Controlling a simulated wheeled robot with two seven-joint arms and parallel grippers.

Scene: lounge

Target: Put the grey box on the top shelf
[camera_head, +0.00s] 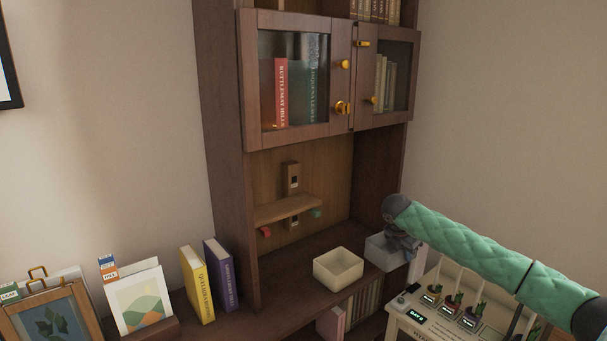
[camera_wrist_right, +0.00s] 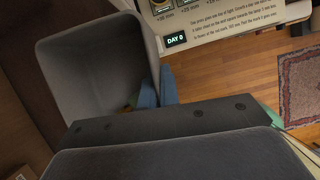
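The grey box (camera_head: 378,254) is an open-topped bin at the right end of the cabinet's counter, beside a cream box (camera_head: 338,267). My right gripper (camera_head: 401,241) comes down at its right side. In the right wrist view the grey box (camera_wrist_right: 92,72) shows its empty inside. The blue fingers of my right gripper (camera_wrist_right: 158,88) sit close together at its near right wall, one on each side, and appear shut on it. I cannot tell whether the box rests on the counter or is just clear of it. My left gripper is not in view.
Books (camera_head: 209,278) and picture frames stand left. A white planter stand (camera_head: 440,310) is close on the right.

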